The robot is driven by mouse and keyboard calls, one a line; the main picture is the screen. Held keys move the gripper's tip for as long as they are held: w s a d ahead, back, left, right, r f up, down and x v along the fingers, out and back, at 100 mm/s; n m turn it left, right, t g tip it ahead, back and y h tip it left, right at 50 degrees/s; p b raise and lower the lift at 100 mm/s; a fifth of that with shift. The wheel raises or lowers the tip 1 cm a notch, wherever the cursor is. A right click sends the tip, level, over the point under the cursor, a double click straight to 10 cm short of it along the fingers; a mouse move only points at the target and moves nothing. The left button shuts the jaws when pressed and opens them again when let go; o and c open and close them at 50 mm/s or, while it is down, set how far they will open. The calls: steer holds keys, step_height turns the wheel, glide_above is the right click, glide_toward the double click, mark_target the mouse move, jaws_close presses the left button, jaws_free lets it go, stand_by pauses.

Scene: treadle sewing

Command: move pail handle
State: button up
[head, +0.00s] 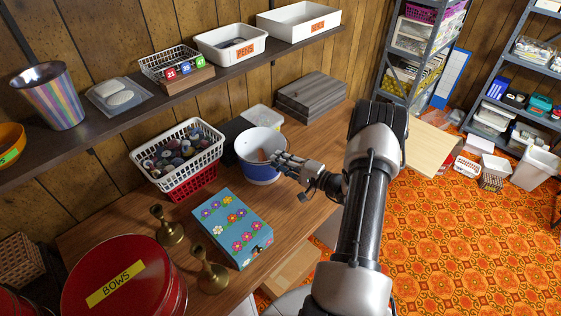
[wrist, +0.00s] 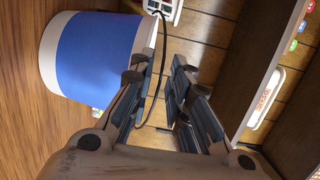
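The pail (head: 262,174), white with a blue band, stands on the wooden table beside the white and red baskets. It fills the upper left of the wrist view (wrist: 95,58), lying sideways in that picture. A thin dark curved line (wrist: 164,50), apparently the pail handle, leaves the rim and runs down into the gap between my fingers in the wrist view. My gripper (head: 279,163) is at the pail's right side, near its rim. Its fingers are apart in the wrist view (wrist: 160,85). I cannot tell whether either finger touches the handle or pail.
A white basket (head: 204,140) of spools is left of the pail. A blue flowered box (head: 230,228), brass candlesticks (head: 166,226) and a red tin (head: 125,290) stand nearer. Grey boards (head: 312,96) lie behind. A shelf (head: 110,123) runs above along the wall.

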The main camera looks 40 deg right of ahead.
jaws_close()
stand_by(0.3)
